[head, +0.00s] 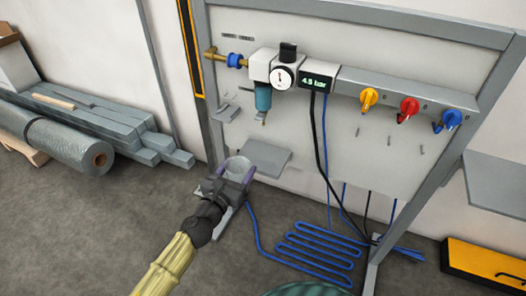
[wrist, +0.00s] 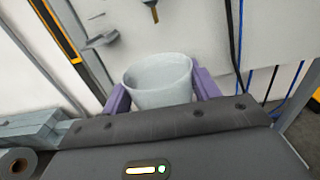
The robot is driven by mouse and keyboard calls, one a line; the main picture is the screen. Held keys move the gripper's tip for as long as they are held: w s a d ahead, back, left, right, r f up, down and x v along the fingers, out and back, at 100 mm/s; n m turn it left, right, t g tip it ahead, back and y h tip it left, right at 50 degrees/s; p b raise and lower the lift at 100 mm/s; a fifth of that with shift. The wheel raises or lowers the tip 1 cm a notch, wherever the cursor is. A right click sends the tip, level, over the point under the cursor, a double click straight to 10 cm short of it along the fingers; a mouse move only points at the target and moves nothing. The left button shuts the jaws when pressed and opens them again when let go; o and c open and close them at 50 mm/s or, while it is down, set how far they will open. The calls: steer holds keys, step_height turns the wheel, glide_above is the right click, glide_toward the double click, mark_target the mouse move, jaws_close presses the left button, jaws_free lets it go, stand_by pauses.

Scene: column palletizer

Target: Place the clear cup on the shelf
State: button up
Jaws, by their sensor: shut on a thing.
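My gripper (head: 236,180) is shut on the clear cup (head: 237,167), in front of the grey panel. In the wrist view the cup (wrist: 160,82) is pale and see-through, with its open rim up and slightly tilted in the picture. The purple fingers of my gripper (wrist: 160,98) press on its left and right sides, and its lower part is hidden by the gripper body. A small grey shelf (head: 262,157) juts from the panel just right of the cup in the head view. Its visible top is bare.
The regulator bowl (head: 263,98) hangs above the shelf. A black cable (head: 322,140) and blue hoses (head: 318,245) run down to the right. Grey beams and a wrapped roll (head: 60,145) lie at left. A wider grey ledge (head: 497,183) is at far right.

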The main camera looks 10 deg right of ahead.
steer(key=b+x, duration=0.4)
steer(key=x, duration=1.2)
steer(key=shift+f, duration=0.2)
steer(key=shift+w, duration=0.2)
steer(key=shift+s+r, duration=0.1)
steer(key=shift+r, duration=0.05)
steer(key=shift+d, duration=0.15)
steer(key=shift+w+d+f+b, duration=0.1)
steer(key=shift+w+f+b, duration=0.1)
steer(key=shift+f+b, duration=0.6)
steer(key=shift+w+d+f+b, duration=0.2)
steer(key=shift+f+b, duration=0.35)
steer(key=shift+f, duration=0.4)
steer(key=shift+w+a+f, duration=0.1)
steer(key=shift+a, duration=0.05)
steer(key=o, duration=1)
steer(key=shift+o, duration=0.2)
